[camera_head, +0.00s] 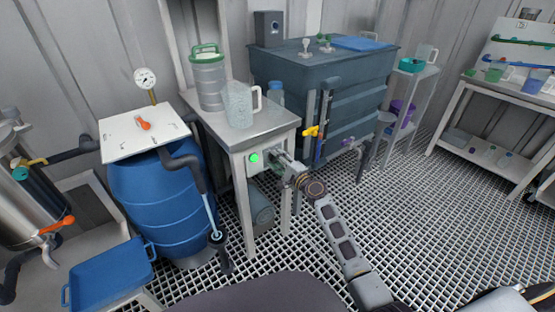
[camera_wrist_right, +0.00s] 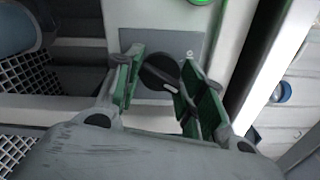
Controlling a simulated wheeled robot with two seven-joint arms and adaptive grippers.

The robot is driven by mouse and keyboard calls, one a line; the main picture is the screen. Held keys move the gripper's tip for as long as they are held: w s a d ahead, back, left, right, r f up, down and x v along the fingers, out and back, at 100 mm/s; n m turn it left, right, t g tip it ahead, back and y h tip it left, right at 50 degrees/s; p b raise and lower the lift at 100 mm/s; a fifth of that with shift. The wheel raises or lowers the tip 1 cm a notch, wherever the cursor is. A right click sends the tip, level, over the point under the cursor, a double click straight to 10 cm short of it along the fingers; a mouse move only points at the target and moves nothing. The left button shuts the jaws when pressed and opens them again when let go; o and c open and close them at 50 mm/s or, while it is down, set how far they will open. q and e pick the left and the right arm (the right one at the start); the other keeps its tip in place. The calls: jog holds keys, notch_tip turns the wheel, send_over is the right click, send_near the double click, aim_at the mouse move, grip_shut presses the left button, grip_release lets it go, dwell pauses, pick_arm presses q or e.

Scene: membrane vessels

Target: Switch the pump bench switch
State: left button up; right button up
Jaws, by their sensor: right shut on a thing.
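The pump bench (camera_head: 241,140) is a metal table with a grey box front below its top. A round green light (camera_head: 254,158) glows on that front; its lower edge also shows at the top of the right wrist view (camera_wrist_right: 200,1). In the wrist view the switch (camera_wrist_right: 160,72) is a dark round knob with a pale mark, on a grey plate (camera_wrist_right: 185,43). My right gripper (camera_head: 275,160) reaches the bench front from the right. Its green-padded fingers (camera_wrist_right: 158,85) stand on either side of the knob, shut on it. My left gripper is not in view.
A blue barrel (camera_head: 165,205) with a pipe stands at left, a large dark tank (camera_head: 350,90) behind at right. Grating floor (camera_head: 420,220) is open at right.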

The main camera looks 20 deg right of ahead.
jog(key=shift+f, duration=0.1)
dwell(0.4)
jog(key=o, duration=1.1)
jog(key=shift+v, duration=6)
